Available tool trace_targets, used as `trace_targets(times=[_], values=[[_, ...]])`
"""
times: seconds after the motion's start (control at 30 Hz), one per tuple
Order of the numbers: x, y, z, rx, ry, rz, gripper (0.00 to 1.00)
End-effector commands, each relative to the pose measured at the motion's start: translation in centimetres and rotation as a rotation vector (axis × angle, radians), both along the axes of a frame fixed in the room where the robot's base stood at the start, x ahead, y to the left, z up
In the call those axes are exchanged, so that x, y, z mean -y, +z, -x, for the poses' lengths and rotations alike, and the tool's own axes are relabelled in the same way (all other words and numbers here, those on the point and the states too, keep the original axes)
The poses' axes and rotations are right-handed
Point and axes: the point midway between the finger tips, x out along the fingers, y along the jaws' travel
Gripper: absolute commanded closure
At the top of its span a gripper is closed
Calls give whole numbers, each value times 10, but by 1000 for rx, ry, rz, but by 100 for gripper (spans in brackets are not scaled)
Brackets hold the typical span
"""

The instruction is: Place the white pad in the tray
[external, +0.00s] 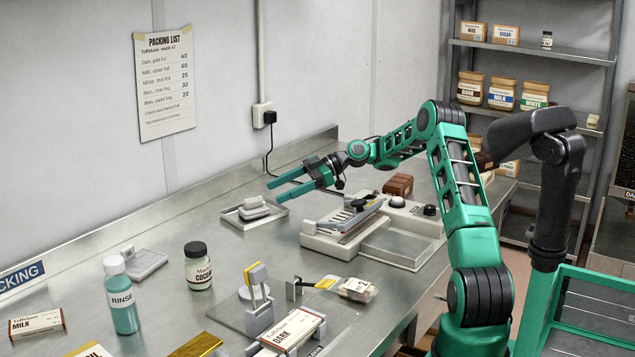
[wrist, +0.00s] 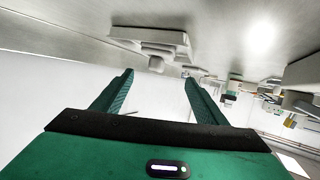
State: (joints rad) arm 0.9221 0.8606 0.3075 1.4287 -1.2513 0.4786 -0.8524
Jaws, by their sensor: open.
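A shallow grey tray (external: 236,222) sits on the steel bench near the back wall. Pale, pad-like pieces (external: 253,206) lie stacked inside it, the white pad seemingly among them; their exact outlines are hard to tell. My gripper (external: 274,191) is open and empty, its green fingers pointing left just above and to the right of the tray, apart from the pieces. In the upside-down wrist view, the tray (wrist: 122,33) and a pale piece (wrist: 156,63) show beyond the open fingers of my gripper (wrist: 158,78).
A flat grey plate (external: 145,263), a rinse bottle (external: 123,305) and a cocoa jar (external: 198,267) stand to the left. A cream machine (external: 340,240) lies right of the tray. A small stand (external: 257,300) and chocolate boxes are in front. Bare bench surrounds the tray.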

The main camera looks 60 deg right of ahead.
Motion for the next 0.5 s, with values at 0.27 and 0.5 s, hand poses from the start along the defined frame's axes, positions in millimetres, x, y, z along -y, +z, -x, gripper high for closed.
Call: trace_targets(times=[0.27, 0.5], values=[[18, 8, 13, 1, 0, 0, 34], [19, 9, 14, 0, 1, 0, 34]])
